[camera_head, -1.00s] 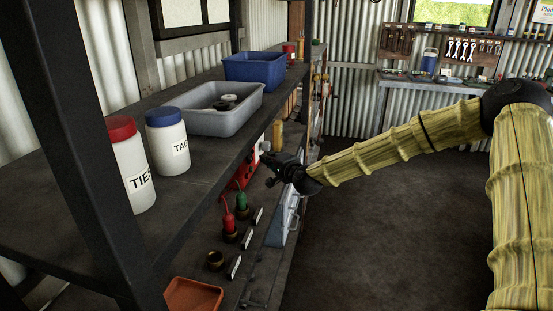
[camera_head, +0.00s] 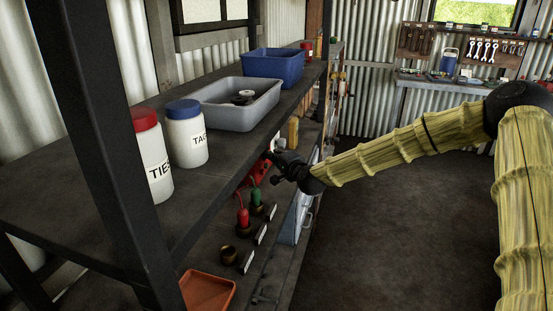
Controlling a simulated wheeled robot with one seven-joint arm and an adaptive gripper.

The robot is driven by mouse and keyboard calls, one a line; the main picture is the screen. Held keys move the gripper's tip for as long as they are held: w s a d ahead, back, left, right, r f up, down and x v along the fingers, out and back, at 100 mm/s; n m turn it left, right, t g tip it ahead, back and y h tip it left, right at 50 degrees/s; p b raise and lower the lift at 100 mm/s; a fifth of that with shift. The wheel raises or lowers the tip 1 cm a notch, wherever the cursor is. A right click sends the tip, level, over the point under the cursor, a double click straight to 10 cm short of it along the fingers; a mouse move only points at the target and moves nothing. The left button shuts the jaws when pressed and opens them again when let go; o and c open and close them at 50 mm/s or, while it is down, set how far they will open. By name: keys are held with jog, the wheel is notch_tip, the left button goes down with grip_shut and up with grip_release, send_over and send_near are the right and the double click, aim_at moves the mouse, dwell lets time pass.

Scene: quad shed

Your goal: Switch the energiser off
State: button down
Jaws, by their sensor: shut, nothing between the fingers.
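A red unit (camera_head: 259,171), which looks like the energiser, sits on the lower shelf under the edge of the upper shelf. Only part of its red face shows; the upper shelf and my gripper hide the rest, and I cannot make out its switch or the switch's position. My gripper (camera_head: 273,166) is shut and empty. It is at the red unit's front right, overlapping it in the picture; I cannot tell whether they touch. A red-handled plug (camera_head: 242,216) and a green-handled plug (camera_head: 256,195) stand in dark sockets in front of the unit.
The upper shelf (camera_head: 205,205) overhangs the unit, with a dark post (camera_head: 105,150) at left. It carries a grey tray (camera_head: 262,112), a blue bin (camera_head: 270,64) and two white jars. An orange tray (camera_head: 208,291) is at lower left. The floor at right is clear.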

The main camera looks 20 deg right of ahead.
jog(key=shift+w+a+f+b, duration=0.1)
jog(key=shift+f+b, duration=0.35)
jog(key=shift+b, duration=0.35)
jog(key=shift+r, duration=0.25)
jog(key=s+d+f+b, duration=0.2)
jog(key=s+d, duration=0.3)
jog(key=s, duration=0.6)
jog(key=shift+s+f+b, duration=0.2)
jog(key=shift+s+b, duration=0.2)
